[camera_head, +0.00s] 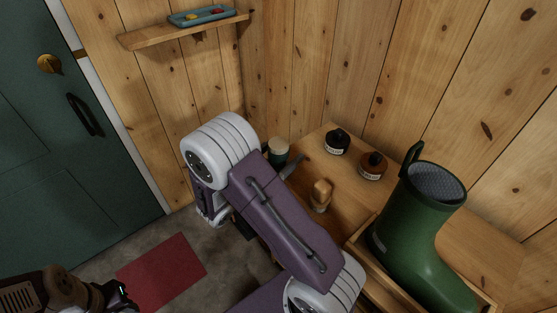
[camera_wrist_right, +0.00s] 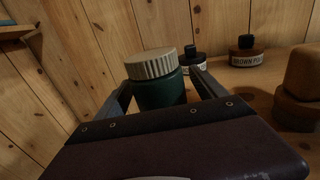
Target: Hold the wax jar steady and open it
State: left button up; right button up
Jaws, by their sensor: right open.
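The wax jar (camera_wrist_right: 160,92) has a dark green body and a pale ribbed lid (camera_wrist_right: 151,64), which is on it. It stands upright on the wooden bench and also shows in the head view (camera_head: 278,155), partly behind my right arm. My right gripper (camera_wrist_right: 160,80) is open, with one finger on each side of the jar. I cannot tell whether either finger touches it. In the head view only a grey finger of the right gripper (camera_head: 292,167) shows clearly beside the jar. My left arm's dark end (camera_head: 118,297) is at the lower left, away from the bench; its fingers are not clear.
A black bottle (camera_head: 337,142), a brown polish bottle (camera_head: 372,165) and a wooden-topped brush or knob (camera_head: 320,195) stand on the bench (camera_head: 345,200). A green boot (camera_head: 425,235) stands at the right. A wall shelf (camera_head: 185,30) holds a blue tray (camera_head: 200,16). Plank walls close in behind.

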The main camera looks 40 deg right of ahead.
jog(key=shift+x, duration=1.1)
jog(key=c, duration=1.7)
jog(key=shift+o, duration=0.2)
jog(key=s+d+r+p, duration=0.8)
jog(key=r+p, duration=0.3)
jog(key=p, duration=0.8)
jog(key=shift+d, duration=0.25)
jog(key=shift+w, duration=0.1)
jog(key=o, duration=0.7)
grip_shut()
